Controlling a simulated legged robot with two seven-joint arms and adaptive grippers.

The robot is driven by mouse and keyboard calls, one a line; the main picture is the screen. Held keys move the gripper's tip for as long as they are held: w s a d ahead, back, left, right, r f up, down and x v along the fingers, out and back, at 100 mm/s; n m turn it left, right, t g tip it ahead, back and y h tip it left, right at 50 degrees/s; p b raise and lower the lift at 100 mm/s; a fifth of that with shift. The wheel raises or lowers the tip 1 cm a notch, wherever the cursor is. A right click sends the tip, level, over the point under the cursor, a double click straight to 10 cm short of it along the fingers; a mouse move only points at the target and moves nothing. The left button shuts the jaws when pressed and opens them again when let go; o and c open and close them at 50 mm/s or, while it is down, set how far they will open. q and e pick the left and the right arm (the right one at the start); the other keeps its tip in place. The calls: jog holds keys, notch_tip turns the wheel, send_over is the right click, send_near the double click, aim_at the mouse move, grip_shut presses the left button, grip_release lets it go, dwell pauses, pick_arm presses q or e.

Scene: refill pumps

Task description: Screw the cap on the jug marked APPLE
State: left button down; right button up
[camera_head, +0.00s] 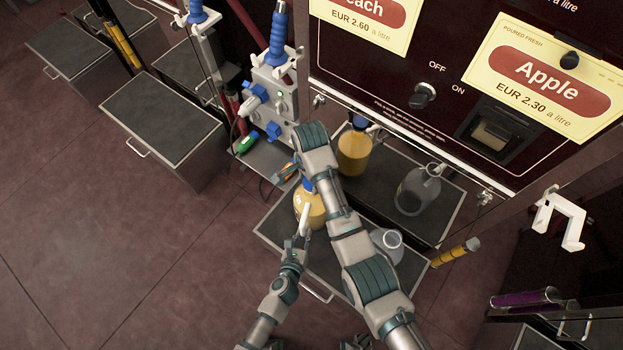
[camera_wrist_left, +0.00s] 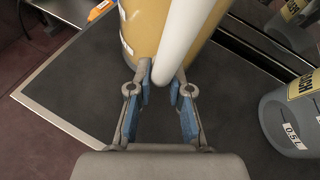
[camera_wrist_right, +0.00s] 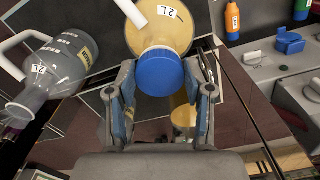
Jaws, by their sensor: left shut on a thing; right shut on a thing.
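A jug of orange-yellow juice (camera_head: 309,212) stands upright on the dark tray (camera_head: 275,238). In the right wrist view the blue cap (camera_wrist_right: 160,73) sits on its mouth; whether it is screwed tight does not show. My right gripper (camera_head: 303,181) is shut on the cap from above, its fingers on either side; my right arm hides part of it in the head view. My left gripper (camera_head: 301,236) is shut on the jug's white handle (camera_wrist_left: 182,40). The jug's label is only partly visible and I cannot read APPLE on it.
A clear empty jug (camera_head: 387,244) stands right of the juice jug on the tray. Both jugs seem mirrored in the glossy panel behind. A grey block with blue knobs (camera_head: 272,95) stands behind left. An Apple price sign (camera_head: 541,80) hangs at upper right. Open floor lies left.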

pick_arm(q)
jog(key=shift+d, duration=0.2)
pick_arm(e)
jog(key=m, duration=0.6)
jog(key=shift+w+a, duration=0.15)
jog(key=shift+w, duration=0.05)
pick_arm(q)
jog(key=shift+s, duration=0.1)
pick_arm(e)
jog(key=m, duration=0.3)
jog(key=shift+w, duration=0.1)
jog(key=m, duration=0.5)
jog(key=shift+w+d, duration=0.15)
jog(key=shift+d, duration=0.1)
jog(key=m, duration=0.4)
jog(key=shift+w+d, duration=0.1)
pick_arm(q)
jog(key=shift+f, duration=0.1)
pick_arm(e)
jog(key=o, duration=0.8)
pick_arm(q)
jog(key=shift+a, duration=0.1)
pick_arm(e)
notch_tip(320, 180, up, 7)
jog(key=shift+r, duration=0.2)
